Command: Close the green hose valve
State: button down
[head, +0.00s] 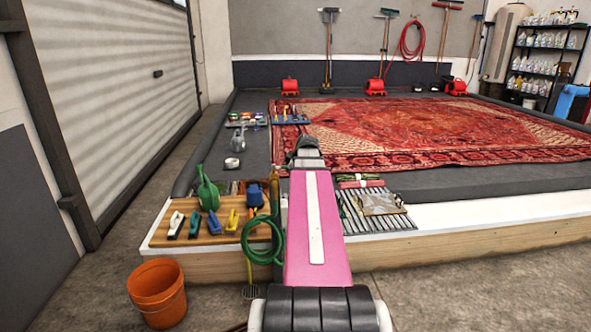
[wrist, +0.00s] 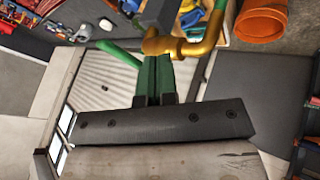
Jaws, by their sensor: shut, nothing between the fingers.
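The hose valve shows in the wrist view as a brass body with a bent brass pipe (wrist: 202,46). A green bar (wrist: 120,54), which looks like its lever, slants out to the left from the brass. A green hose (wrist: 214,27) hangs at the pipe's other end; its coil (head: 262,240) shows in the head view beside my pink arm. My gripper (wrist: 156,60) is shut and empty, its green fingers together with their tips close to the brass body. I cannot tell whether they touch it. My arm hides most of the valve in the head view.
An orange bucket (head: 158,292) stands on the floor. A red rug (head: 430,130) covers the platform behind.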

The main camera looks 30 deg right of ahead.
jog(key=d+v, duration=0.1)
jog(key=v, duration=0.8)
jog(key=a+f+m+g+y, duration=0.1)
jog(key=a+f+m+g, duration=0.3)
jog(key=a+f, duration=1.2)
jog(key=s+a+f+m+g, duration=0.1)
jog(key=s+a+f+m, duration=0.1)
jog(key=s+a+f, duration=0.2)
jog(key=s+a+f+m+g+h, duration=0.1)
jog(key=s+a+f+m+g, duration=0.1)
jog(key=a+f, duration=0.9)
jog(key=s+a+m, duration=0.1)
jog(key=s+a, duration=0.1)
jog(key=a, duration=0.1)
jog(key=shift+a, duration=0.15)
